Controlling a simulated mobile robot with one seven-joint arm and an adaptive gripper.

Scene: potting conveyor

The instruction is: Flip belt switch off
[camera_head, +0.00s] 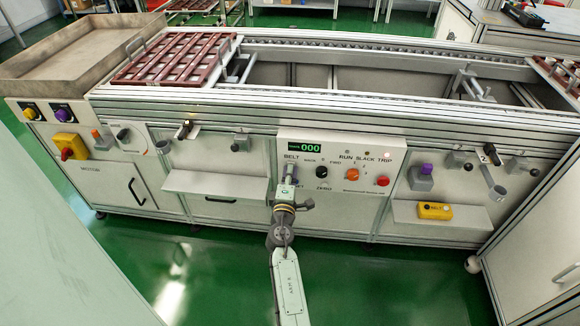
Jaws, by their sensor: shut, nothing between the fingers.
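The white control panel (336,150) is on the front of the conveyor, with a green "000" display (304,148) at its upper left. The word BELT is printed below the display. My gripper (289,172) is shut and empty, right at the panel just under that label. It covers the spot where the belt switch would sit, so the switch and its position are hidden. I cannot tell whether the fingertips touch it. A yellow box marked BELT (435,210) rests on a small shelf to the right.
A black knob (323,172), an orange button (352,174) and a red button (382,181) lie right of my gripper on the panel. Shelves (213,184) project from the conveyor front on both sides. The green floor (200,265) in front is clear.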

